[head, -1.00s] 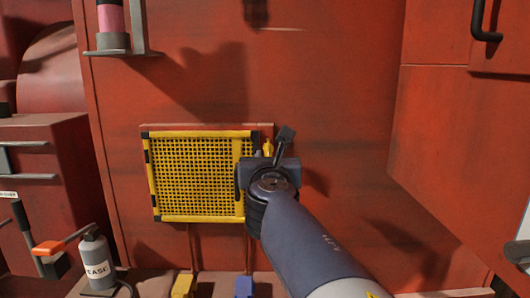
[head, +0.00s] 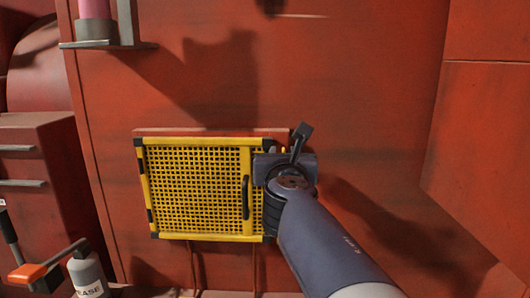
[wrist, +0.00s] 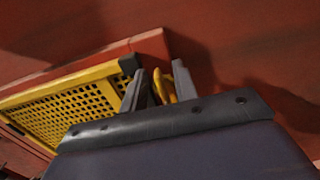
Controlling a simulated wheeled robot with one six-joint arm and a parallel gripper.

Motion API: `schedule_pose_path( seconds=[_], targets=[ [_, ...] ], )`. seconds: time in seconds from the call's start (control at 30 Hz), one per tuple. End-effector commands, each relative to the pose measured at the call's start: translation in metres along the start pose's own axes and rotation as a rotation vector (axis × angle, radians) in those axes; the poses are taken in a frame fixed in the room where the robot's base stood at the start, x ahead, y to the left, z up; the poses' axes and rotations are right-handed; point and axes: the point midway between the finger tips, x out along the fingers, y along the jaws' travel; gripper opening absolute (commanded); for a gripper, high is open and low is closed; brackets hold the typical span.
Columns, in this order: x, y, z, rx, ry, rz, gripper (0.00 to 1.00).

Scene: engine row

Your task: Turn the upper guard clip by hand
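The yellow mesh guard (head: 200,188) is shut flat against the red wall, with a dark handle (head: 246,197) at its right side. The upper guard clip (head: 283,150) shows only as a small yellow bit at the guard's upper right, mostly hidden behind my gripper (head: 288,158). In the wrist view the yellow clip (wrist: 164,86) stands between the two grey fingers of my gripper (wrist: 158,84). The fingers are apart, on either side of the clip; I cannot tell whether they touch it. The lower right part of the guard's edge is hidden by my arm.
A red cabinet (head: 490,130) juts out at the right. A shelf bracket (head: 107,44) with a pink cylinder is at upper left. A grey grease bottle (head: 86,272) and an orange-ended lever (head: 30,272) stand at lower left. The wall above the guard is clear.

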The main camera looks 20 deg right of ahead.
Motion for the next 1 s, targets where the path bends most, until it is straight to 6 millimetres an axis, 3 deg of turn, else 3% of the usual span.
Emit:
schedule_pose_path(
  seconds=[0.1,0.43,0.77,1.0],
  targets=[
    [0.0000,-0.0001,0.0000,0.000,0.000,0.000,0.27],
    [0.0000,-0.0001,0.0000,0.000,0.000,0.000,0.00],
    [0.0000,-0.0007,-0.0005,0.033,-0.001,0.000,0.00],
    [-0.0001,-0.0034,-0.0020,0.163,-0.001,-0.001,0.00]
  ],
)
